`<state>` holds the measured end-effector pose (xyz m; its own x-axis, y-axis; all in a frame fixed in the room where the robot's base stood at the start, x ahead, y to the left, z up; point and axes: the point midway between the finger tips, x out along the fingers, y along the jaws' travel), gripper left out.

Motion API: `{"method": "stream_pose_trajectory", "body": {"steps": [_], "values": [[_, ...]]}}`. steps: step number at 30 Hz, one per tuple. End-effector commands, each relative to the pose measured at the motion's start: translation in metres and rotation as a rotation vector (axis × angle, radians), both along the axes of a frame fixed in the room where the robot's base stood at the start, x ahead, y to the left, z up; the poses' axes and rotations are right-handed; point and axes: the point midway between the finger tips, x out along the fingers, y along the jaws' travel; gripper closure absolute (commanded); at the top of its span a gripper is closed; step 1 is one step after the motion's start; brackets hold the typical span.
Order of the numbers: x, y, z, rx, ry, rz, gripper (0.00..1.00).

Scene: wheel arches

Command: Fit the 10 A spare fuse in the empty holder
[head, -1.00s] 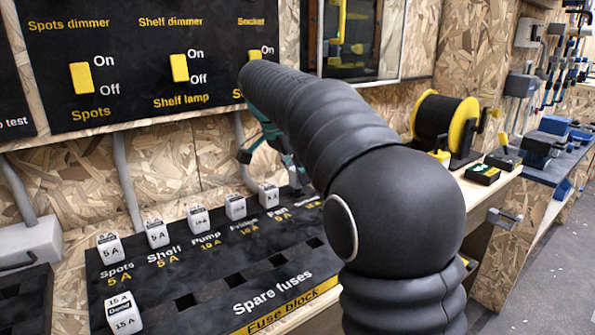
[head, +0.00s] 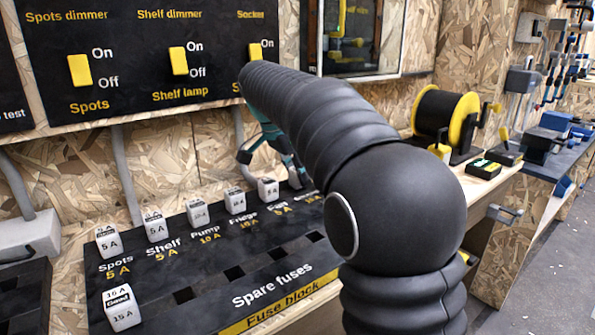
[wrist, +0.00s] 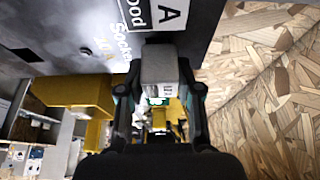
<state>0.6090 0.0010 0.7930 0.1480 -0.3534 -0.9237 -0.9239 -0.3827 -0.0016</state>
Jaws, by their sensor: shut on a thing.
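My gripper (wrist: 158,86) is shut on a grey fuse (wrist: 160,65) in the wrist view; its rating cannot be read for certain. In the head view my teal gripper (head: 272,143) is over the far right end of the fuse block (head: 200,262). My arm hides the fuse and the holder there. In the wrist view the Socket label (wrist: 113,45) lies just left of the held fuse. Whether the fuse is in the holder or above it cannot be told. A large white label (wrist: 170,12) reading "A" and part of "Good" shows above it.
Several fuses, such as the Spots fuse (head: 107,241), stand along the back row. A 15 A fuse (head: 121,307) sits in the spare row beside empty slots. The switch panel (head: 130,80) is behind; a cable reel (head: 440,115) stands to the right.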

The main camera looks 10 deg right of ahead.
Motion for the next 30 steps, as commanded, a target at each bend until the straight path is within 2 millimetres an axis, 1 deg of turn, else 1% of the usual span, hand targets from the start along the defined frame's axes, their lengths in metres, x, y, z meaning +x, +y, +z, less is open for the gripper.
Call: {"method": "stream_pose_trajectory", "body": {"steps": [3,25,26,27,29,30], "values": [[0.0000,0.0000,-0.0029,0.000,0.000,0.000,1.00],[-0.0001,0.0000,-0.0052,0.000,-0.001,0.000,1.00],[-0.0001,0.0000,-0.0052,0.000,-0.001,0.000,0.63],[-0.0001,0.0000,-0.0052,0.000,0.000,0.000,0.53],[-0.0001,0.0000,-0.0052,0.000,0.000,0.000,0.38],[-0.0001,0.0000,-0.0052,0.000,0.000,0.000,0.36]]}}
